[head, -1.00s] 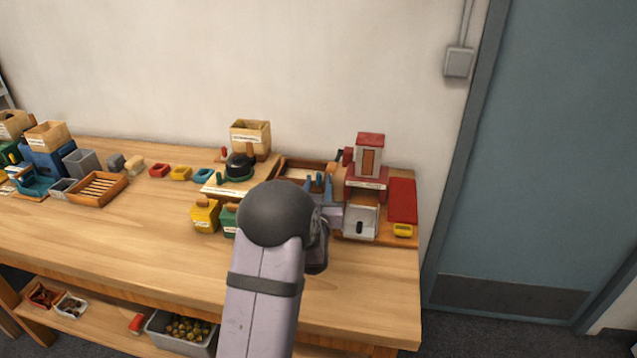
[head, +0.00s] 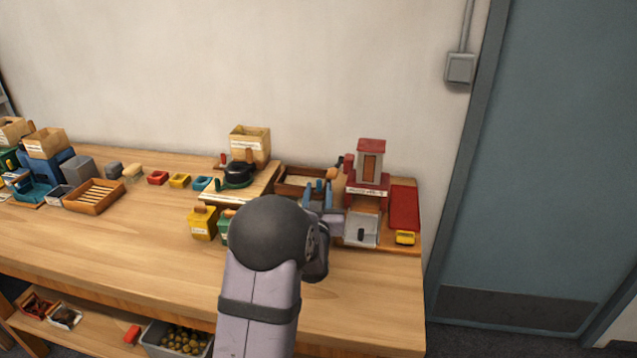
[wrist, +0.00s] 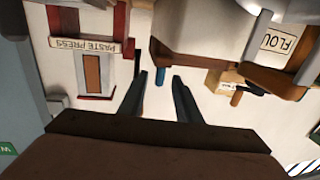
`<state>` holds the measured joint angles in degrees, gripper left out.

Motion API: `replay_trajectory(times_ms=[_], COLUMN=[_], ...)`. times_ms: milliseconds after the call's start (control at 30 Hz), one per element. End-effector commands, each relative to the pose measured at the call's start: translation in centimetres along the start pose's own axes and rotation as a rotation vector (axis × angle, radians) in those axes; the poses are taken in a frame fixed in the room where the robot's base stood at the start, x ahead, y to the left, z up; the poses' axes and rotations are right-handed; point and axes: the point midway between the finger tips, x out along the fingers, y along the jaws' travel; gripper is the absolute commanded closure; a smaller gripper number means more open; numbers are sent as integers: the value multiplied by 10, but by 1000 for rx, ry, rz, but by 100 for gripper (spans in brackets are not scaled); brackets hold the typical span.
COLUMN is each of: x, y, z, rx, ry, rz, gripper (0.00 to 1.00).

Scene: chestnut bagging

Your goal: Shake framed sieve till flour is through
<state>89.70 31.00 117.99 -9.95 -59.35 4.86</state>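A brown wooden frame (head: 290,185) with a pale inside stands at the back right of the bench, partly hidden behind my arm; I take it for the framed sieve but cannot see its mesh. My gripper (head: 315,195) is just in front of its right end. In the wrist view, my gripper's two dark blue fingers (wrist: 163,82) are apart. A small blue peg (wrist: 160,77) shows between the fingertips with gaps beside it, seemingly not gripped. A box labelled with letters reading FLOU (wrist: 278,42) shows at the right there. Any flour level is not clear.
A red and grey paste press (head: 368,165) stands close right of my gripper, with a grey tray (head: 361,231) and red pad (head: 404,207) beside it. Yellow (head: 202,225) and green bins stand left. The bench front is clear.

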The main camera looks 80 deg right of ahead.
Motion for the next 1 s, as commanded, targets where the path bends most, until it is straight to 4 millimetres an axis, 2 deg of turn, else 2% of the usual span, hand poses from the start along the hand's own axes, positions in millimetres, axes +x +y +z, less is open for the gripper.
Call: replay_trajectory(times_ms=[267,700,1000], x=[14,62,73], y=[0,0,0], z=[-2,-2,-1], rx=[0,0,1], ry=[0,1,0], rz=[-1,0,0], gripper=[69,69,69])
